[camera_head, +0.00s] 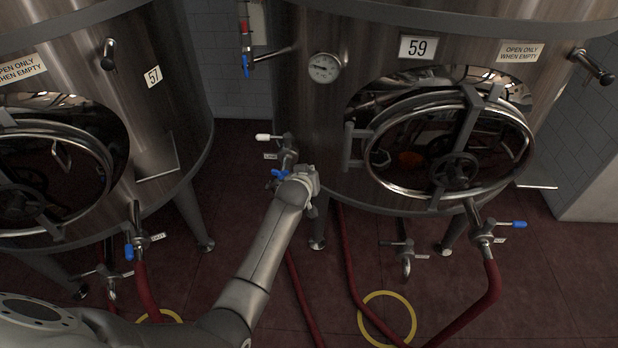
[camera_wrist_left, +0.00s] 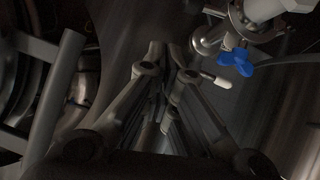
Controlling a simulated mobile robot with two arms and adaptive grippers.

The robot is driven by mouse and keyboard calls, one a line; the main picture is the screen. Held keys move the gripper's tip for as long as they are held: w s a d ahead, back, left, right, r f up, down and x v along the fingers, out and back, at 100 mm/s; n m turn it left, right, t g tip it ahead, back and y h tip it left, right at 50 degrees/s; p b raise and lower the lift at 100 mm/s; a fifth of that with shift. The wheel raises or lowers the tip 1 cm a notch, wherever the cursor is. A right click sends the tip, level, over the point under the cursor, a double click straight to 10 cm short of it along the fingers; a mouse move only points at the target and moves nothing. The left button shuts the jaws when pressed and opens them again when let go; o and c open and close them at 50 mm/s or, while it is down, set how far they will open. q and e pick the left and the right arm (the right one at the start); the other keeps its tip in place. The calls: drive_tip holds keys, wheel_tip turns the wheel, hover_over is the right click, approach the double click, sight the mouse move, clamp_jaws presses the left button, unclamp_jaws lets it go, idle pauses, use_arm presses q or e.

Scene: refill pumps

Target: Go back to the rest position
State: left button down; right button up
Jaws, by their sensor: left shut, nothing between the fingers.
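My left arm comes in from the bottom left of the head view. My left gripper (camera_head: 308,183) is at its far end, close to the front of tank 59 (camera_head: 318,110), and mostly hidden by the wrist. In the left wrist view its fingers (camera_wrist_left: 165,65) are together with nothing between them. A valve with a blue handle (camera_wrist_left: 236,62) and a white-tipped lever (camera_wrist_left: 217,80) show just right of the fingers. The blue handle (camera_head: 279,175) and the white-tipped lever (camera_head: 264,137) also show beside the wrist in the head view. My right gripper is not in view.
Tank 57 (camera_head: 158,120) stands at the left. Tank 59 has a round hatch (camera_head: 455,150) and a blue-handled outlet valve (camera_head: 512,224) at the right. Red hoses (camera_head: 345,245) run over the dark red floor. A yellow ring (camera_head: 413,318) lies there.

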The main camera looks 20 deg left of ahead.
use_arm(q)
drive_tip(key=s+d+f+m+g+h, duration=0.1)
drive_tip(key=s+d+f+m+g, duration=0.15)
drive_tip(key=s+f, duration=1.05)
drive_tip(key=s+d+f+m+g, duration=0.1)
drive_tip(key=s+f+m+g, duration=0.15)
drive_tip(key=s+f, duration=1.1)
drive_tip(key=s+a+f+g, duration=0.1)
drive_tip(key=s+f, duration=0.5)
drive_tip(key=s, duration=0.5)
drive_tip(key=s+a+f+m+g, duration=0.1)
drive_tip(key=s+f, duration=0.4)
drive_tip(key=s, duration=0.7)
drive_tip(key=s+a+f+g+b, duration=0.1)
drive_tip(key=s+f+g, duration=0.2)
drive_tip(key=s+f, duration=0.3)
drive_tip(key=s, duration=0.5)
drive_tip(key=shift+s+a+f+m+h, duration=0.25)
drive_tip(key=shift+s+f+m+h, duration=0.05)
drive_tip(key=shift+s+m, duration=0.1)
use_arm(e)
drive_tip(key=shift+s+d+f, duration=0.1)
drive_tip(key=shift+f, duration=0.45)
use_arm(q)
drive_tip(key=shift+w, duration=0.1)
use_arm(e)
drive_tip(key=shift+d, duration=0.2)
